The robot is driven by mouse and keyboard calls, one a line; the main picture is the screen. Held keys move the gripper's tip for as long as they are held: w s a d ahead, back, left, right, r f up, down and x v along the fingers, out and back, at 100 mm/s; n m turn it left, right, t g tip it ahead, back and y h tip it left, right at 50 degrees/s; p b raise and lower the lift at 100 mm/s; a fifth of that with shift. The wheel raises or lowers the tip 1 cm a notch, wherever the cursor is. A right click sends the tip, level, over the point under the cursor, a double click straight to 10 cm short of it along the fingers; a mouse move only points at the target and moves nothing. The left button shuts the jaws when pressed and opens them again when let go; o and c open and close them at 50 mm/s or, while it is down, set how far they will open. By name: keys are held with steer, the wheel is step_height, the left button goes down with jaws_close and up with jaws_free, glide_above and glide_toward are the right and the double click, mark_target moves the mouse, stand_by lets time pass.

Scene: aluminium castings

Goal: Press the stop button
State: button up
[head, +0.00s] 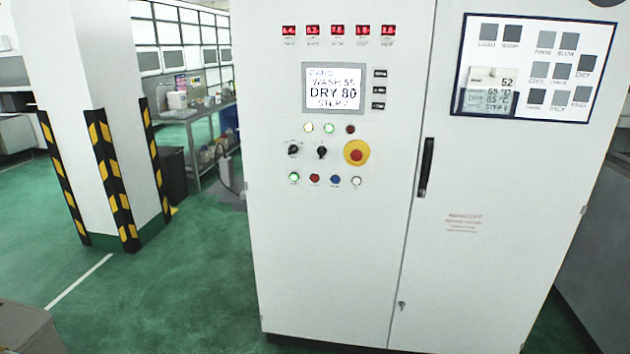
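A pale grey control cabinet (330,250) stands upright in front of me. A bottom row on it holds small round buttons: a lit green one (294,177), a red one (314,178), a blue one (335,180) and a white one (356,181). Above the white one is a large red mushroom button (356,152) on a yellow round plate. Labels by the buttons are too small to read, so I cannot tell which is marked stop. My gripper is not in view, and nothing covers the buttons.
Two dark rotary knobs (293,150) sit left of the mushroom button. A screen (332,88) reading "DRY 80" is above. The right door has a black handle (426,168) and a framed panel (537,68). A striped pillar (85,120) stands left. Green floor (190,270) lies clear between.

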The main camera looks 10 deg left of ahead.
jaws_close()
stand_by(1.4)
